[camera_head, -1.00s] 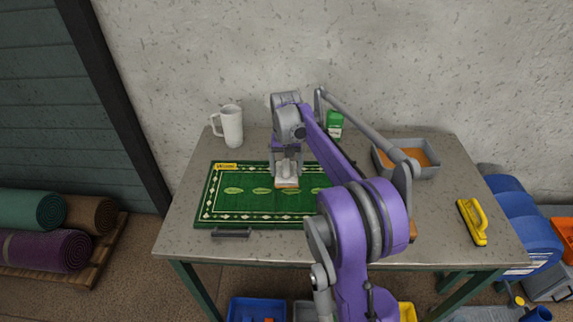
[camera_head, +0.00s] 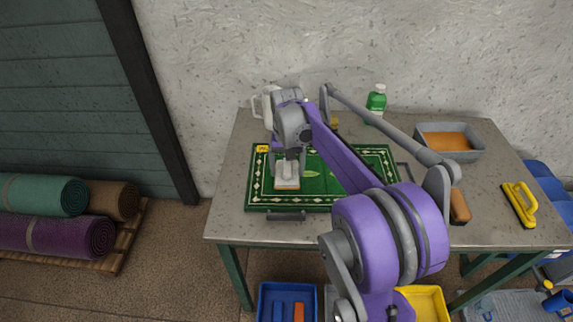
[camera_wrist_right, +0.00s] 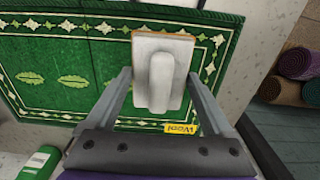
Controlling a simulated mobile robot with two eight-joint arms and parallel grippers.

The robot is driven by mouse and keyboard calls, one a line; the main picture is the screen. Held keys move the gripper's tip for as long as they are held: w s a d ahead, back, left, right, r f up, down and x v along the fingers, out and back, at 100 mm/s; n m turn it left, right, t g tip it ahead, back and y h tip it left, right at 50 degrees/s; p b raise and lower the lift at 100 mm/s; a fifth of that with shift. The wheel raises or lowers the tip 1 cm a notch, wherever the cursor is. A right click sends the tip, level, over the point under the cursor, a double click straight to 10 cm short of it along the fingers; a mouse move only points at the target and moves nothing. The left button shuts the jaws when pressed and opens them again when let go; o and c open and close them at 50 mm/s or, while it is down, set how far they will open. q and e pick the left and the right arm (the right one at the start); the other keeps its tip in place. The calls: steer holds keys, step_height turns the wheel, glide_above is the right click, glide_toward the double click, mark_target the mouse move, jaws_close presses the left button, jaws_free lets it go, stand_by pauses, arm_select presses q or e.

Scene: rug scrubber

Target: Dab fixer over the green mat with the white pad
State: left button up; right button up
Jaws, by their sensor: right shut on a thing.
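The green mat (camera_head: 335,195) lies flat on the table, with a white diamond border, leaf motifs and a yellow "Wool" label. My right gripper (camera_head: 288,168) is shut on the white pad (camera_head: 287,184), over the left part of the mat. In the right wrist view, the pad (camera_wrist_right: 172,50) has a raised grip between the fingers of my gripper (camera_wrist_right: 160,85) and a thin brown underside edge. It is close to the mat (camera_wrist_right: 60,60), near the label end; I cannot tell whether it touches. My left gripper is not in view.
A grey tray (camera_head: 478,155) with orange-brown contents stands at the back right. A green bottle (camera_head: 376,103) and a partly hidden white jug (camera_head: 257,107) stand at the back. A yellow-handled brush (camera_head: 519,204) and a brown block (camera_head: 459,206) lie right. A dark bar (camera_head: 286,216) lies in front.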

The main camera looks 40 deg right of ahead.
steer(key=shift+a+f, duration=0.2)
steer(key=shift+a, duration=0.05)
step_height(320, 180, down, 3)
steer(key=shift+s+d+f+b, duration=0.1)
steer(key=shift+f+b, duration=0.05)
steer(key=shift+b, duration=1.05)
steer(key=shift+f+b, duration=0.35)
steer(key=shift+f, duration=0.25)
steer(key=shift+f, duration=0.2)
steer(key=shift+f+b, duration=0.4)
step_height(320, 180, up, 5)
steer(key=p, duration=0.3)
steer(key=shift+f, duration=0.2)
